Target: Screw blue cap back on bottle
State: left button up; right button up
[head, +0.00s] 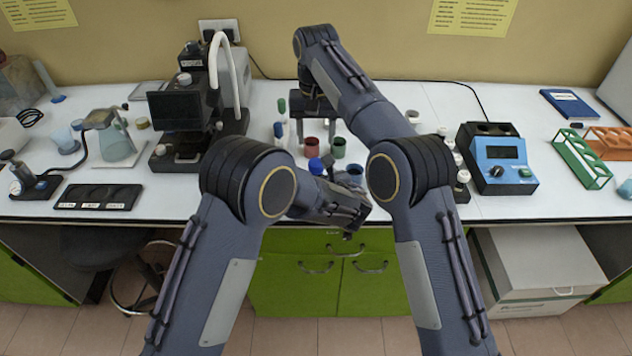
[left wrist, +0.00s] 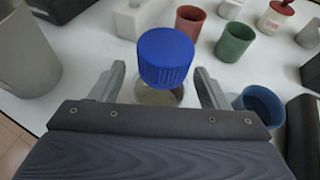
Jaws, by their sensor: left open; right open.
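The blue ribbed cap (left wrist: 166,57) shows large in the left wrist view, over the greyish clear bottle (left wrist: 157,97). I cannot tell whether it is screwed down. My left gripper (left wrist: 160,85) is open, with one finger on each side of the bottle just below the cap. In the head view the blue cap (head: 316,166) stands in front of the red cup; the bottle and my left fingers are mostly hidden by my left arm.
A red cup (head: 311,147), a green cup (head: 338,147) and a blue cup (head: 355,170) stand close by. A blue meter (head: 497,155) and green rack (head: 581,159) are on the right. A microscope-like device (head: 190,110) is on the left.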

aim_at(316, 162)
pick_arm(q)
jog(key=shift+w+a+f, duration=0.25)
jog(key=shift+w, duration=0.3)
grip_shut()
pick_arm(e)
jog(key=n, duration=0.9)
jog(key=shift+f, duration=0.1)
jog(key=shift+f, duration=3.9)
jog(key=shift+c, duration=0.3)
